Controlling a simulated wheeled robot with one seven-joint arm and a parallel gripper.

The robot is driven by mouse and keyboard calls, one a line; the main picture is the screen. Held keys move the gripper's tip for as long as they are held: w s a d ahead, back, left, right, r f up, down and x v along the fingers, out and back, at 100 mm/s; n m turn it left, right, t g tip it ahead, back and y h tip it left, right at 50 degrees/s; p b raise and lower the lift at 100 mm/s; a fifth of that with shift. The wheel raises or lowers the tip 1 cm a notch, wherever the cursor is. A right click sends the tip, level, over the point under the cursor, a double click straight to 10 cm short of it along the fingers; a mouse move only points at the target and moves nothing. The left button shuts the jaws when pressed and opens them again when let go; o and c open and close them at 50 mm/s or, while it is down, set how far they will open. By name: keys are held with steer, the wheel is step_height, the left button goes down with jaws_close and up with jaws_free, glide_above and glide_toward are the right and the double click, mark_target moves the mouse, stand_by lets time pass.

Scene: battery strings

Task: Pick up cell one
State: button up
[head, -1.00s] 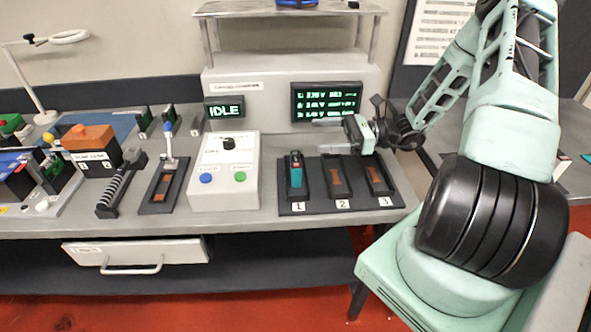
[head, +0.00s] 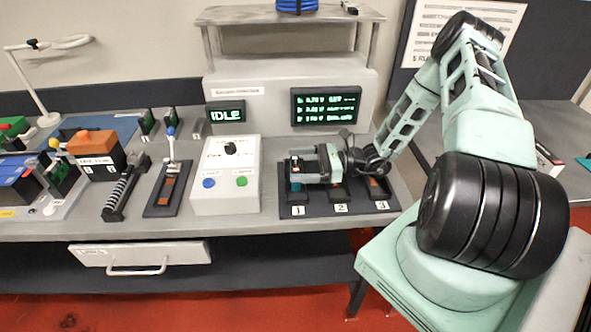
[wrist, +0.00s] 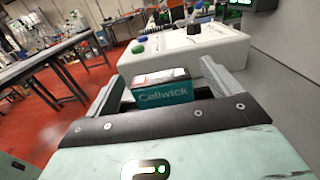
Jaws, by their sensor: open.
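Cell one is a teal block with a dark and red-white top, standing in slot 1 of the black cell tray (head: 366,208). In the wrist view the cell (wrist: 165,95) shows the word "Cellwick" and sits between my two fingers, with gaps visible beside it. My gripper (wrist: 163,78) is open around it. In the head view my gripper (head: 303,168) reaches in from the right over slot 1 and hides most of the cell; a bit of teal shows below the fingers. I cannot tell whether either finger touches it.
Slots 2 (head: 340,190) and 3 (head: 377,187) show bare copper floors. A white control box (head: 232,180) with blue and green buttons stands close left of the tray. A lever unit (head: 168,185) is further left. The display panel (head: 326,106) stands behind.

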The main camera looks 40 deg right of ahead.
steer(key=shift+w+a, duration=0.35)
steer(key=shift+a, duration=0.2)
steer(key=c, duration=1.2)
steer(key=shift+c, duration=0.2)
steer(key=shift+r, duration=0.15)
